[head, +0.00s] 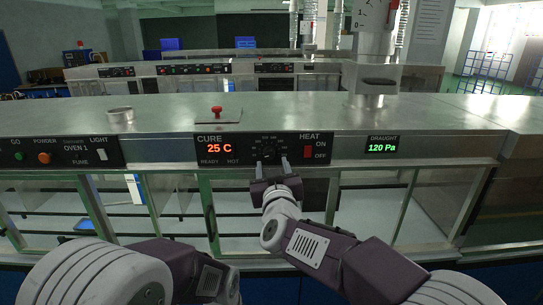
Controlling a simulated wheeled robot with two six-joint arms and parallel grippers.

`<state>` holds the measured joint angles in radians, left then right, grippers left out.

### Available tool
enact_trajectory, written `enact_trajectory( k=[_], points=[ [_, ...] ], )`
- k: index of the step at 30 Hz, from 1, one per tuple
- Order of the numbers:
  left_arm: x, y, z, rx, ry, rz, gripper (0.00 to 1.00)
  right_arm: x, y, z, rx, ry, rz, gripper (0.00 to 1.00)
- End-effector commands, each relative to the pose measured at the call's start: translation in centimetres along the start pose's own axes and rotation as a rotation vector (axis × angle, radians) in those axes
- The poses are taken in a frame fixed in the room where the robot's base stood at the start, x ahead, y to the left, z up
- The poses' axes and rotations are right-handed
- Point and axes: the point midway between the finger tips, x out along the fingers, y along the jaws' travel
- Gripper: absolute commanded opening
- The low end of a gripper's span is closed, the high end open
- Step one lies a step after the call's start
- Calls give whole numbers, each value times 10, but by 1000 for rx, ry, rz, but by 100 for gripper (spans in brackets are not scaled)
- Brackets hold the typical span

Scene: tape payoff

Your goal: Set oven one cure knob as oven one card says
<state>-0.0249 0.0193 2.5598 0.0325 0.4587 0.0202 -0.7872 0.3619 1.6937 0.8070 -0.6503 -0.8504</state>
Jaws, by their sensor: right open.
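The oven front has a black CURE panel with a red 25 C display (220,149). The round dark cure knob (268,150) sits in a dial of small marks right of the display; its exact setting is too small to read. My right gripper (273,167) is open, its two fingers pointing up at the panel just below and in front of the knob. I cannot tell whether they touch it. My left arm shows at the lower left, but its gripper is out of view. No card labelled oven one is readable.
The red HEAT switch (308,152) is right of the knob. A red-topped fitting (217,113) and a duct (371,85) stand on the metal top. A printed sheet (432,20) hangs upper right.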

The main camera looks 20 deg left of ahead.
Motion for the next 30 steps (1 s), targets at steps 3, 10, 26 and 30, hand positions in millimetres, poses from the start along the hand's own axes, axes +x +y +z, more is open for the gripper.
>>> enact_trajectory(
  k=[3, 10, 26, 30],
  points=[
    [-12, 0, -1, 0, 0, 0, 36, 25, 1, -3, 0, -1, 1, 49],
    [-19, 0, -2, 0, 0, 0, 36, 50, 1, -1, 1, 0, 0, 49],
    [-18, 0, -2, 0, 0, 0, 36, 51, 0, 0, 1, 0, 0, 0],
    [-17, 0, -2, 0, 0, 0, 36, 51, 0, 0, 11, 1, 0, 0]
  ],
)
